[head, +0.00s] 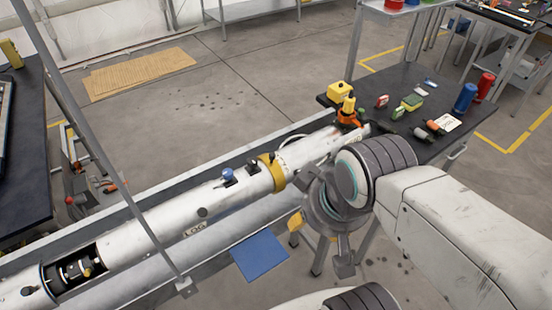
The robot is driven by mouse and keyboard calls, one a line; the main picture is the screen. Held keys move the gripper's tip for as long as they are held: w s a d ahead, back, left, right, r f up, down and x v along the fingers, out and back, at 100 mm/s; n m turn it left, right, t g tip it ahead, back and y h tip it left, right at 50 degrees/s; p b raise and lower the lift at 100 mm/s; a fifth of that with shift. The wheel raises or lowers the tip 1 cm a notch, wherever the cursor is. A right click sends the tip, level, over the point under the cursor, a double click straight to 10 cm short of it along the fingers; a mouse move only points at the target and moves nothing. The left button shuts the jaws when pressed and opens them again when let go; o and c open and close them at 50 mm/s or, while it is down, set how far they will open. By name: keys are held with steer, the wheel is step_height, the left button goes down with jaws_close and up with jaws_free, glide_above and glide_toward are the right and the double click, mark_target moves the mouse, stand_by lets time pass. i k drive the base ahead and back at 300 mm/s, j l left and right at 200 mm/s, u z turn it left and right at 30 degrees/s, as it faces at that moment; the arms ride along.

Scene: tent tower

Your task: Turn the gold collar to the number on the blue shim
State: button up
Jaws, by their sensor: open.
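The gold collar (278,172) is a yellow-gold band around a long white tube (150,223) that runs diagonally across the head view. Numbers on the collar are too small to read. I cannot tell for sure which thing is the blue shim; a small blue-topped piece (228,174) sits on the tube left of the collar, and a flat blue sheet (259,256) shows below the tube. No number is readable on either. My gripper (320,243) is open, to the right of and nearer than the collar, apart from it in the picture. My arm hides part of the gripper.
A black table (440,75) at the back right carries a yellow block (339,90), an orange and black item (348,112), blue and red cylinders and several small items. A grey pole (95,140) crosses the tube on the left. Cardboard (140,75) lies on open floor.

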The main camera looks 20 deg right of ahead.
mark_target(269, 160)
steer(key=i+l+z, duration=0.2)
steer(key=l, duration=0.3)
steer(key=l+z, duration=0.2)
steer(key=l, duration=0.25)
steer(key=i+l+z, duration=0.2)
steer(key=l, duration=0.25)
steer(key=i+l+z, duration=0.2)
steer(key=l, duration=0.2)
steer(key=i+l+z, duration=0.2)
steer(key=l+u, duration=0.2)
steer(key=u, duration=2.55)
steer(key=i+j+u, duration=0.25)
steer(key=u, duration=0.15)
steer(key=i+j+u, duration=0.2)
steer(key=u, duration=0.2)
steer(key=i+u, duration=0.8)
steer(key=k+j, duration=0.05)
steer(key=k, duration=0.05)
